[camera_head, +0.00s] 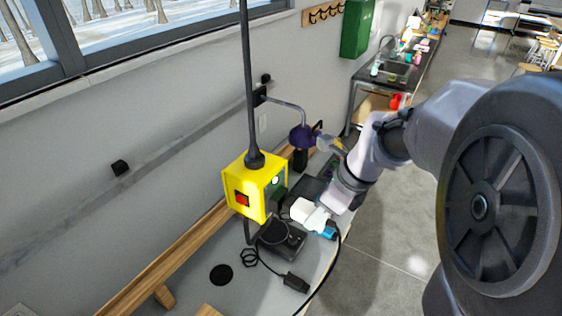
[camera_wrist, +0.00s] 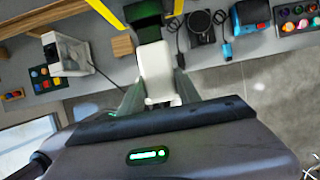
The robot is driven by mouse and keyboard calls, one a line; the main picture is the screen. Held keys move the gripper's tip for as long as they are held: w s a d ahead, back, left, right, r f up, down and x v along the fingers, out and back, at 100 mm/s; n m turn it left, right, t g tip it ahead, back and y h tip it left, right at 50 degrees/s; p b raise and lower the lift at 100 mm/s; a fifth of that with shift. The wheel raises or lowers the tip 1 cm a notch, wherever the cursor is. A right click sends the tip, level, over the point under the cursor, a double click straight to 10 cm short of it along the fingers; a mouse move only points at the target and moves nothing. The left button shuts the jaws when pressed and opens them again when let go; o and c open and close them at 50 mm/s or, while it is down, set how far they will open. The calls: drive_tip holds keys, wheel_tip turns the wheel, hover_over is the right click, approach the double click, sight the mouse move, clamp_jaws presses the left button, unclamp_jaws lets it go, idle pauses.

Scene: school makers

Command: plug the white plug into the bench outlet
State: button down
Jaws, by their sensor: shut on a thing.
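A yellow outlet box (camera_head: 246,189) hangs above the bench on a dark vertical pole or cord. It has a red switch on its front and a dark green face with a small light on its right side. In the wrist view a dark green block (camera_wrist: 145,12) lies straight ahead. My gripper (camera_head: 317,217) is to the right of the box, shut on the white plug (camera_head: 302,209). The plug shows between my fingers in the wrist view (camera_wrist: 157,68), its far end overlapping a dark part. I cannot tell whether it touches the outlet.
Below, the grey bench (camera_head: 195,291) carries a black device with a round dial (camera_head: 282,238), a loose black plug (camera_head: 296,283) and a blue item (camera_head: 328,232). A wooden rail (camera_head: 180,255) runs along the wall side. A purple lamp head (camera_head: 302,136) stands behind the box.

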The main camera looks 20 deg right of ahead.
drive_tip(key=shift+w+a, duration=0.8)
drive_tip(key=shift+w, duration=0.15)
drive_tip(key=c, duration=0.8)
unclamp_jaws()
drive_tip(key=shift+o, duration=0.2)
drive_tip(key=p+v, duration=0.2)
drive_tip(key=v, duration=1.5)
drive_tip(key=s+a+f+n+t+h, duration=0.1)
drive_tip(key=s+a+f+n+t, duration=0.15)
drive_tip(key=a+n, duration=0.7)
drive_tip(key=s+a+f+n+t, duration=0.1)
drive_tip(key=s+a+n, duration=0.4)
drive_tip(key=n, duration=0.7)
wheel_tip(320, 180, down, 39)
drive_tip(key=s+a+n+g+b, duration=0.1)
drive_tip(key=s+n+b, duration=0.1)
drive_tip(key=b, duration=3.3)
drive_tip(key=shift+a+b, duration=0.2)
drive_tip(key=shift+b, duration=0.1)
